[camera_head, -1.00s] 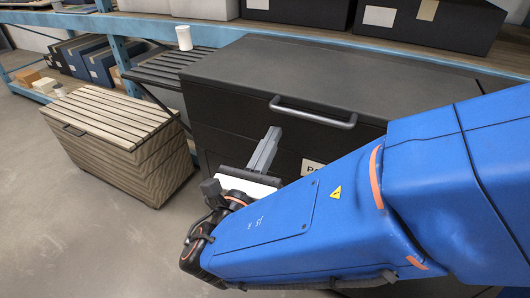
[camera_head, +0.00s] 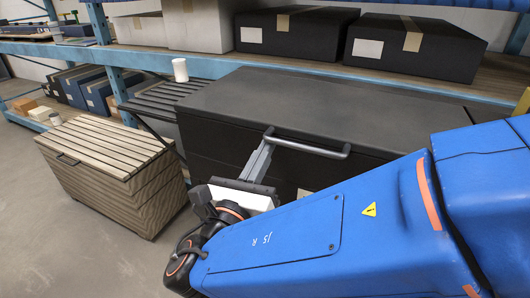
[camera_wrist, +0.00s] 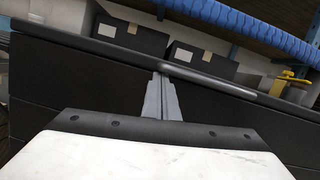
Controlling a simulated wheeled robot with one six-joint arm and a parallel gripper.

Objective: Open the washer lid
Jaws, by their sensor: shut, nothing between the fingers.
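The dark grey washer (camera_head: 225,160) has a flat lid (camera_head: 300,105) that lies closed on top. A grey bar handle (camera_head: 308,147) runs along the lid's front edge; it also shows in the wrist view (camera_wrist: 215,82). My gripper (camera_head: 265,142) is shut and empty, with its fingertips at the left end of the handle. In the wrist view the fingers (camera_wrist: 161,78) point at that same end of the bar. I cannot tell whether they touch it. My blue arm hides the right front of the washer.
A slatted wooden chest (camera_head: 110,185) stands to the left, with open floor in front of it. A blue shelf rack runs behind, holding black boxes (camera_head: 295,33). A white cup (camera_head: 180,70) stands on a slatted surface behind the washer's left side.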

